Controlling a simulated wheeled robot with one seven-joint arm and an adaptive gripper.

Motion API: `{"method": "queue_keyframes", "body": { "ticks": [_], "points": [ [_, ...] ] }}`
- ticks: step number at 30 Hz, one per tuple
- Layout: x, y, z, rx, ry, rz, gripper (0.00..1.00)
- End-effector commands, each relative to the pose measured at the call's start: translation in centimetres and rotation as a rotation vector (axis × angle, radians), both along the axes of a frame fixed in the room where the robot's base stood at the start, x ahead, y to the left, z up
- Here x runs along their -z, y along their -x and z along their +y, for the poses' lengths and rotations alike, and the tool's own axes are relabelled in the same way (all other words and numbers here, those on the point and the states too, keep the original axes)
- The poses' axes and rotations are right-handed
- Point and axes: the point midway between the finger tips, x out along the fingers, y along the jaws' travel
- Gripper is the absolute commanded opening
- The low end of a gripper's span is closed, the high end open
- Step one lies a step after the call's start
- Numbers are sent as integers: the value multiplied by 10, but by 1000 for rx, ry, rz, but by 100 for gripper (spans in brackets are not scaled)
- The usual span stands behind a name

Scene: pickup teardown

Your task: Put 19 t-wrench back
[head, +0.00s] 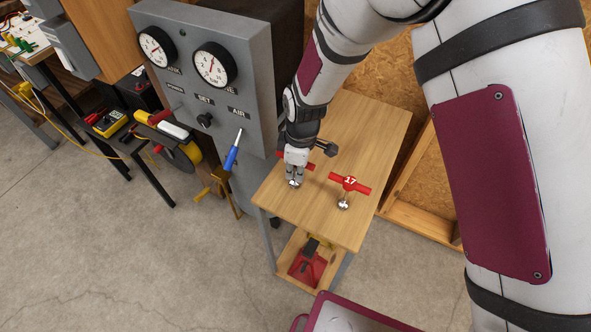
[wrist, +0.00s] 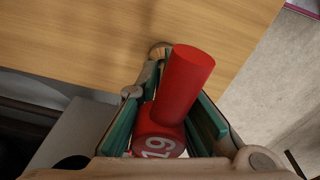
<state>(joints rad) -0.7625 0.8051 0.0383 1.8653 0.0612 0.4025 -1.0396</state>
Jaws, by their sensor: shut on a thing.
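My gripper (head: 295,172) is shut on the red 19 t-wrench (head: 309,166), near the left edge of the small wooden table. In the wrist view the red bar of the 19 t-wrench (wrist: 186,85) stands between the green finger pads of my gripper (wrist: 178,115), with the white "19" facing the camera. In the head view the fingers hide the middle of its handle, and a silver end shows just below them. I cannot tell whether that end touches the table top.
A red 17 t-wrench (head: 350,184) stands on the wooden table (head: 370,130), close to the right of my gripper. A red jack (head: 307,265) sits on the lower shelf.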

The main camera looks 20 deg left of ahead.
Motion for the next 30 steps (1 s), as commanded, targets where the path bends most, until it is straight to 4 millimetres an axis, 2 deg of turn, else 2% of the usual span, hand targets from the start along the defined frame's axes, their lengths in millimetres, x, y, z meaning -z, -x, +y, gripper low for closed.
{"method": "queue_keyframes", "body": {
  "ticks": [2,5,6,16,20,23,30],
  "points": [
    [2,0,-1,0,1,2,0],
    [2,1,-1,0,3,3,23],
    [2,1,-1,0,3,4,27],
    [1,1,-1,1,2,3,27],
    [-7,0,-1,1,0,2,27],
    [-22,0,-2,2,-2,1,27],
    [-71,0,-6,2,-2,0,27]
  ]
}}
